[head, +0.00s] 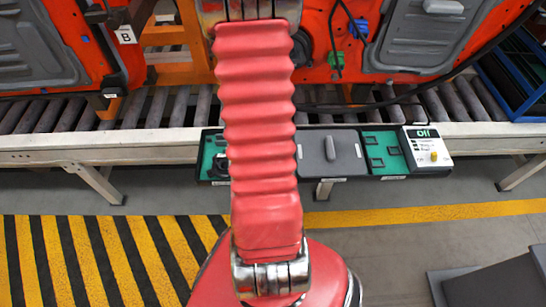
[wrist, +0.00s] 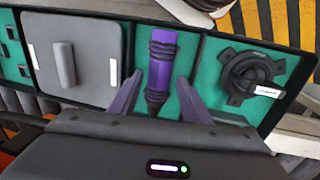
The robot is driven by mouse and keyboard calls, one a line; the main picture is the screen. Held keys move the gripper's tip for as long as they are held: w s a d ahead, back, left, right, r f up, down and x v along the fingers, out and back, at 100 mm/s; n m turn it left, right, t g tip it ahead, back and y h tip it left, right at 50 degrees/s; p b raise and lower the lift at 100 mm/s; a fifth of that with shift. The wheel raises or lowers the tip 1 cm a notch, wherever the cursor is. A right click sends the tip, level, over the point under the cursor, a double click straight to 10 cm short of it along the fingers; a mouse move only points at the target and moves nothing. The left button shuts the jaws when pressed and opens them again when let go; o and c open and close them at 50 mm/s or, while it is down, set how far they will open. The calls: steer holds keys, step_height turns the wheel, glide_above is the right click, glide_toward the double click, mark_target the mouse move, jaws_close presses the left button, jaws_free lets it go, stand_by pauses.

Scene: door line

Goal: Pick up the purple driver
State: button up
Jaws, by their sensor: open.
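The purple driver (wrist: 174,52) lies in a green-lined compartment (wrist: 203,62) of the tool tray in the wrist view. It has dark bands around its body and a dark narrow end towards my gripper. My gripper (wrist: 160,80) is open, with one purple-grey finger on each side of the driver's near end. I cannot tell whether the fingers touch it or how far above the tray they are. In the head view my red arm hides the gripper and the driver.
Beside the driver are a grey cover (wrist: 98,75) with a handle and a black round tool (wrist: 252,72). The tray's front rail joins a roller conveyor (head: 130,110). Orange door panels (head: 315,45) stand behind. A white control box (head: 428,148) sits at the right.

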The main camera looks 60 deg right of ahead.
steer(key=shift+s+d+f, duration=0.15)
steer(key=shift+s+f, duration=0.05)
steer(key=shift+f, duration=1.1)
steer(key=shift+s+d+f, duration=0.1)
steer(key=shift+s+f, duration=0.1)
steer(key=shift+f, duration=1.05)
steer(key=shift+c, duration=0.5)
jaws_close()
